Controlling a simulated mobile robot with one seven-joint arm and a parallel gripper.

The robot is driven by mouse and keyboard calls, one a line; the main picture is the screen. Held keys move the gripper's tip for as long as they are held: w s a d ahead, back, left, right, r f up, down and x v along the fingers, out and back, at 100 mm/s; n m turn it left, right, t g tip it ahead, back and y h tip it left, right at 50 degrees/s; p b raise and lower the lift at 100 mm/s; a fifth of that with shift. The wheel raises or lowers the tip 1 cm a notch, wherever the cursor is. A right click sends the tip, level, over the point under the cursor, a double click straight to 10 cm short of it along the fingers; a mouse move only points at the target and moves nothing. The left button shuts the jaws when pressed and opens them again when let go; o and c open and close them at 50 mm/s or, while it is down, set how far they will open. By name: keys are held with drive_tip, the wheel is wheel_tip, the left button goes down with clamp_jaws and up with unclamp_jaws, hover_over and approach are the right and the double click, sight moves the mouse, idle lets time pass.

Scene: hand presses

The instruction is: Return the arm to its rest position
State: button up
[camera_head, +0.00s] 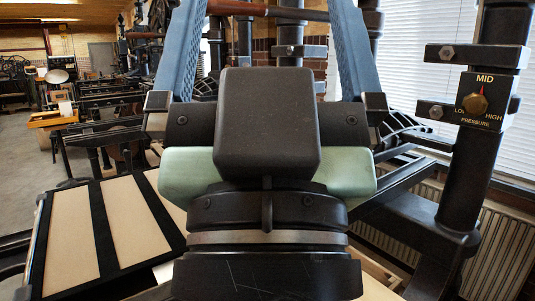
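My gripper (266,35) is seen from behind, in the middle of the view, pointing away from me. Its two blue ribbed fingers stand wide apart at left and right, and their tips run off the top edge. The black block, pale green housing and dark round wrist below belong to my arm. A bar with a red-brown wooden handle (237,8) and a dark shaft crosses the gap between the fingers at the top. No grip on it shows; its exact distance from the fingers cannot be told.
A black press column (485,130) at right carries a pressure dial (474,104) with its pointer at MID. A black-framed board with cream panels (135,221) lies at lower left. Dark press frame parts surround my arm at right. Open floor (35,150) shows at far left.

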wheel_tip(320, 180, up, 20)
drive_tip(key=p, duration=1.8)
drive_tip(key=shift+r, duration=0.25)
drive_tip(key=shift+c, duration=0.3)
